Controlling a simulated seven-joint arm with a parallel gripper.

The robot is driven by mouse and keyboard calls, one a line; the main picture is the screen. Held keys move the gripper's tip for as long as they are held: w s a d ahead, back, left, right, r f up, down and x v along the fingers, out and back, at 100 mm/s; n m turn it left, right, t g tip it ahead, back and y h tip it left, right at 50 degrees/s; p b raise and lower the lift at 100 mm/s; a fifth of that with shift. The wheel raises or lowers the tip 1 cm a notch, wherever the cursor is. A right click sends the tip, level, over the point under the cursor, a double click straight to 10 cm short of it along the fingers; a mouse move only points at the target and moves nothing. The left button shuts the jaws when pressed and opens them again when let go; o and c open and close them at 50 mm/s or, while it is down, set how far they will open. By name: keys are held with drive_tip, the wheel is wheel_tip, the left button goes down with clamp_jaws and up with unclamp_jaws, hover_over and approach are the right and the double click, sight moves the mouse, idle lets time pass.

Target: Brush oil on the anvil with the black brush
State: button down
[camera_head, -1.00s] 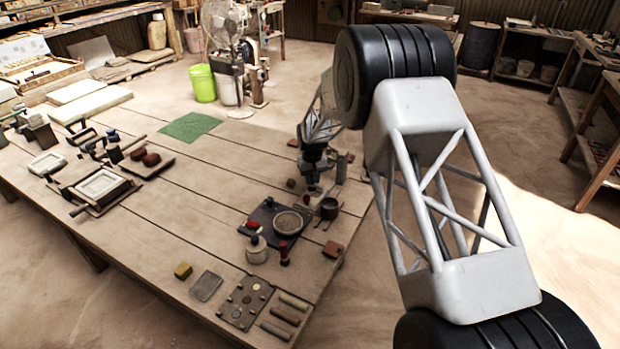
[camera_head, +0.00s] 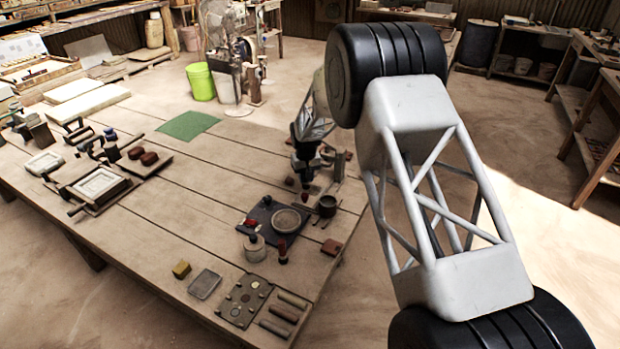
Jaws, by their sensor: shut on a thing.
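My gripper (camera_head: 304,178) points down over the right part of the table, just behind a dark plate. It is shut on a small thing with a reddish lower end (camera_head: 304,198). That thing is too small to tell whether it is the black brush. The dark plate (camera_head: 262,213) carries a round grey disc (camera_head: 287,220) and red-handled pieces. I cannot tell for sure whether this is the anvil. A small dark pot (camera_head: 327,207) stands at the plate's right, close in front of my gripper. No oil film can be made out.
A board with round pieces (camera_head: 243,301), a grey slab (camera_head: 204,284) and a yellow block (camera_head: 181,269) lie at the front. A tile mould (camera_head: 97,184) and a green mat (camera_head: 188,125) are to the left. The middle planks are clear.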

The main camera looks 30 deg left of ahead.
drive_tip(key=shift+d, duration=1.95)
wheel_tip(320, 180, up, 8)
drive_tip(key=shift+a, duration=0.1)
